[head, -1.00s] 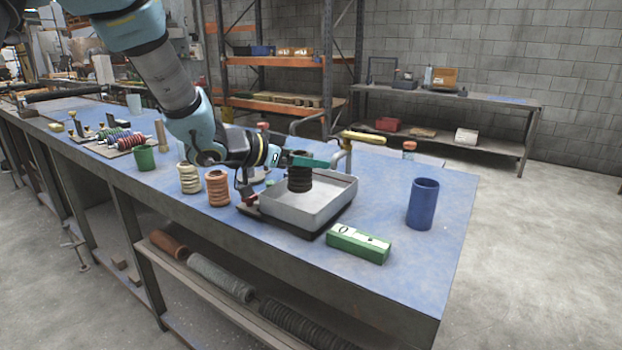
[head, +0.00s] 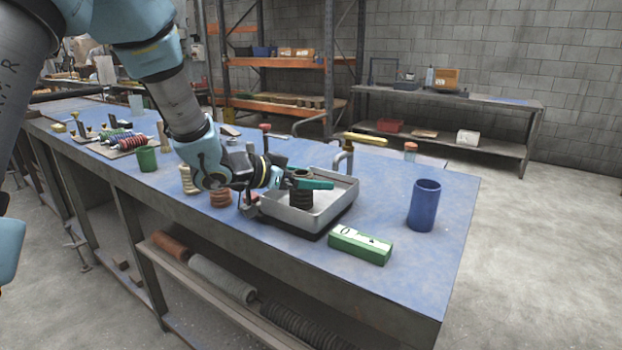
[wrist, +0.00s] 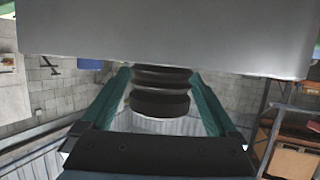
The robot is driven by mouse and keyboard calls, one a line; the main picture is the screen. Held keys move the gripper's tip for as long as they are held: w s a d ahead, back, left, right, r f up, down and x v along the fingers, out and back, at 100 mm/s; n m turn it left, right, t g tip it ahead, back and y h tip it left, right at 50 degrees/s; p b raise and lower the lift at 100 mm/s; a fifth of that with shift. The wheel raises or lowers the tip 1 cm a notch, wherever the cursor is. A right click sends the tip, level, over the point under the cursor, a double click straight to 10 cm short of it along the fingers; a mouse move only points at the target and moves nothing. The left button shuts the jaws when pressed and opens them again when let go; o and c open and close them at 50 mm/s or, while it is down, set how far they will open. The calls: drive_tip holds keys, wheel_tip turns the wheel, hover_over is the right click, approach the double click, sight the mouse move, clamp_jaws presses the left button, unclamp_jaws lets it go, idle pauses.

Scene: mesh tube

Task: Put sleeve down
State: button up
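The sleeve (head: 301,198) is a dark ribbed cylinder standing upright in the grey tray (head: 325,214). In the wrist view the sleeve (wrist: 160,88) is between the two teal fingers, partly hidden by the tray wall (wrist: 170,45). My gripper (head: 310,180) reaches in level from the left, one finger in front of the sleeve and one behind it. In the wrist view my gripper (wrist: 160,78) looks open, with narrow gaps beside the sleeve. The sleeve's base is hidden in the head view.
A green box (head: 359,245) lies in front of the tray. A blue cylinder (head: 424,206) stands to the right. A brown ribbed sleeve (head: 221,198) stands left, partly behind my arm. A yellow-handled clamp (head: 364,139) is behind the tray. The blue tabletop at right is mostly clear.

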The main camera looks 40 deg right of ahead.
drive_tip(key=shift+r, duration=0.15)
drive_tip(key=b+v, duration=0.1)
drive_tip(key=v, duration=1.1)
drive_tip(key=w+a+f+n+t+y, duration=0.25)
drive_tip(key=w+a+n+t, duration=0.4)
drive_tip(key=w+a, duration=0.4)
drive_tip(key=w+a+f+n+t+y, duration=0.1)
drive_tip(key=w+a+f+n+y, duration=0.2)
drive_tip(key=a, duration=0.4)
drive_tip(key=w+a+f+n+t+y, duration=0.1)
drive_tip(key=w+a+n+t+y, duration=0.1)
drive_tip(key=a+y, duration=0.35)
drive_tip(key=s+a+f+n+g+y, duration=0.2)
drive_tip(key=s+a+f+n+g, duration=0.2)
drive_tip(key=s+a, duration=0.9)
drive_tip(key=a+n+g, duration=0.2)
drive_tip(key=a+n, duration=0.1)
drive_tip(key=shift+a+f+y, duration=0.2)
drive_tip(key=shift+a+y, duration=0.1)
